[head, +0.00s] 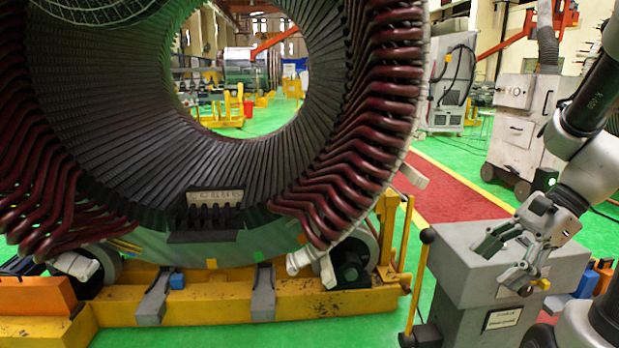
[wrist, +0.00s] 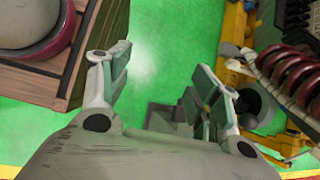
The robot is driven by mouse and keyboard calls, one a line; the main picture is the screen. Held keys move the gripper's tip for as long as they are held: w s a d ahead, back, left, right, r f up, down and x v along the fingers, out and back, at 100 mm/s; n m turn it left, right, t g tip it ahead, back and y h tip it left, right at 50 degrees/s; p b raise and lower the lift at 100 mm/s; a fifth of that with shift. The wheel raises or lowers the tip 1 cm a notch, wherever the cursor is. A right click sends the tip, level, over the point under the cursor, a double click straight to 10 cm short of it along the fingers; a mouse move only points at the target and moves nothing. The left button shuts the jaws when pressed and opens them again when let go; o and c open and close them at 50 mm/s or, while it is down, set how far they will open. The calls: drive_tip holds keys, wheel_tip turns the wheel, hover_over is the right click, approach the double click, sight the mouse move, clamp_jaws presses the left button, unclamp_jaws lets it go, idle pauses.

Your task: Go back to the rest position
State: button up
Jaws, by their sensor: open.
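My gripper (head: 508,256) is at the right of the head view, above and in front of the grey cabinet top (head: 462,246). Its fingers are spread and nothing is seen between them. In the wrist view my gripper (wrist: 165,92) is open too, with green floor showing between the fingers. The large stator (head: 215,150) with dark red coils (head: 375,110) fills the left and middle of the head view, apart from my gripper. Coils also show at the right of the wrist view (wrist: 295,75).
A yellow support frame (head: 215,303) holds the stator low down. A white machine (head: 520,125) stands behind my arm. A red walkway (head: 455,192) crosses the green floor (head: 275,333). In the wrist view a wooden crate (wrist: 100,40) lies at the upper left.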

drive_tip(key=s+r+n+t+h, duration=0.1)
drive_tip(key=s+r+n+h, duration=0.1)
drive_tip(key=n, duration=0.6)
drive_tip(key=s+r+n+t+h, duration=0.2)
drive_tip(key=r+n+h, duration=0.3)
drive_tip(key=n, duration=0.4)
drive_tip(key=shift+s+r, duration=0.75)
drive_tip(key=shift+r, duration=0.15)
